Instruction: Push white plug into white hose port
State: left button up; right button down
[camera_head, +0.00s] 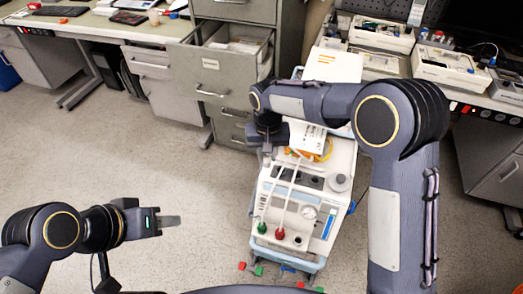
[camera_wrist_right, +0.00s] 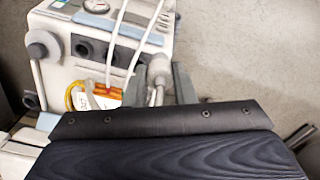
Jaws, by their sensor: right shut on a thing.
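The white medical machine (camera_head: 305,205) stands on a wheeled cart in the middle of the head view. Two white hoses (camera_head: 289,196) run down its front to a red plug (camera_head: 280,233) and a green plug (camera_head: 261,228). My right gripper (camera_head: 267,153) is at the machine's upper left side. In the right wrist view its fingers (camera_wrist_right: 160,88) are shut on the white plug (camera_wrist_right: 157,94), at the end of a white hose. Dark round ports (camera_wrist_right: 83,48) show on the machine; I cannot tell which is the white hose port. My left gripper (camera_head: 166,221) is over bare floor, seen edge-on.
A filing cabinet (camera_head: 225,75) with an open drawer stands behind the machine. A desk (camera_head: 105,25) is at the back left, and a bench with white devices (camera_head: 450,70) at the right. A white card (camera_head: 308,136) and yellow tubing lie on the machine. The left floor is clear.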

jog(key=s+d+b, duration=0.5)
jog(key=s+d, duration=0.6)
jog(key=d, duration=0.1)
jog(key=f+b, duration=1.1)
jog(key=f, duration=0.3)
jog(key=f+b, duration=1.1)
jog(key=f, duration=0.4)
jog(key=shift+w+d, duration=0.2)
jog(key=shift+f+b, duration=1.2)
jog(key=shift+f, duration=0.35)
jog(key=c, duration=1.1)
grip_release()
jog(key=shift+r, duration=0.2)
jog(key=shift+r+p, duration=1.35)
jog(key=shift+r, duration=2.45)
